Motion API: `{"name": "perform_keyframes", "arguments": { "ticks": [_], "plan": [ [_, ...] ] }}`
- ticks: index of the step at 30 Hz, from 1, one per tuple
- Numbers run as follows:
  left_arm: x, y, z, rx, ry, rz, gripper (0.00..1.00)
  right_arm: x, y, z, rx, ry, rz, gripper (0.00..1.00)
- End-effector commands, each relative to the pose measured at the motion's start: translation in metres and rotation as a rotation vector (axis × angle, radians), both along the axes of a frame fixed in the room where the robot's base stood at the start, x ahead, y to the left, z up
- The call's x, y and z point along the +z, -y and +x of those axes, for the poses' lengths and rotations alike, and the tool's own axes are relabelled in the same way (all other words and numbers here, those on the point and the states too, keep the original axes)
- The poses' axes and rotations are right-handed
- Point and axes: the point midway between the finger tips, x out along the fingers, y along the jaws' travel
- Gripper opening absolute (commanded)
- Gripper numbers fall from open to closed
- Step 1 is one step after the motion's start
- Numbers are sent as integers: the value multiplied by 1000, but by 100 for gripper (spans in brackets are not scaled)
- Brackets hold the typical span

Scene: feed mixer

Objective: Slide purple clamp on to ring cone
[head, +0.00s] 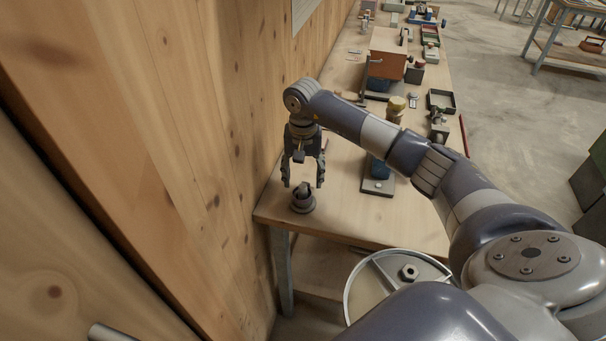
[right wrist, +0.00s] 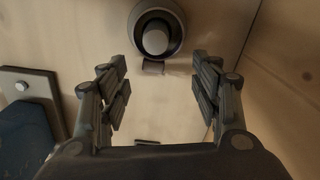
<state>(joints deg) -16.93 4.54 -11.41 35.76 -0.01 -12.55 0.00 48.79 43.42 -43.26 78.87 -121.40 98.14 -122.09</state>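The ring cone (head: 302,205) is a dark round base with a short grey upright part, standing near the table's front left corner. In the right wrist view it is a round cup-like rim with a pale blunt cone (right wrist: 155,39) inside. A small dull purplish-brown tab (right wrist: 153,68) shows at its near edge; I cannot tell whether this is the purple clamp or whether it is around the cone. No clearly purple clamp shows elsewhere. My right gripper (head: 303,180) points down above the ring cone, open and empty, its fingers (right wrist: 158,88) apart. My left gripper is not in view.
A wooden wall rises close to the table's left side. A blue device on a grey plate (head: 378,187) stands right of the gripper. An orange-brown box (head: 387,66), a dark tray (head: 441,100) and small parts lie farther back. A round pale rimmed object (head: 366,290) is below the front edge.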

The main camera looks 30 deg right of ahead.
Motion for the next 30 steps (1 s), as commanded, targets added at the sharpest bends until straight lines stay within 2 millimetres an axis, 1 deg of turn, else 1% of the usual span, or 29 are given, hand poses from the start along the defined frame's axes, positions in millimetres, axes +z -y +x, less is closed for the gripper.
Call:
{"name": "perform_keyframes", "arguments": {
  "ticks": [7,11,14,21,24,27,30],
  "plan": [
    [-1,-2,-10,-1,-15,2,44,0,0,0,0,0,0,59],
    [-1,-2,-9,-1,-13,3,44,9,0,1,0,3,-1,59],
    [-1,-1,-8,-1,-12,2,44,26,0,1,2,4,-1,59],
    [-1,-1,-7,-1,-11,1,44,78,0,1,1,4,-1,59],
    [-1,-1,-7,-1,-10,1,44,96,0,1,0,3,-1,59],
    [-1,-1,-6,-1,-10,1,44,109,0,1,-1,2,-1,59],
    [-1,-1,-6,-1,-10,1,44,116,0,0,0,0,0,59]
  ]
}}
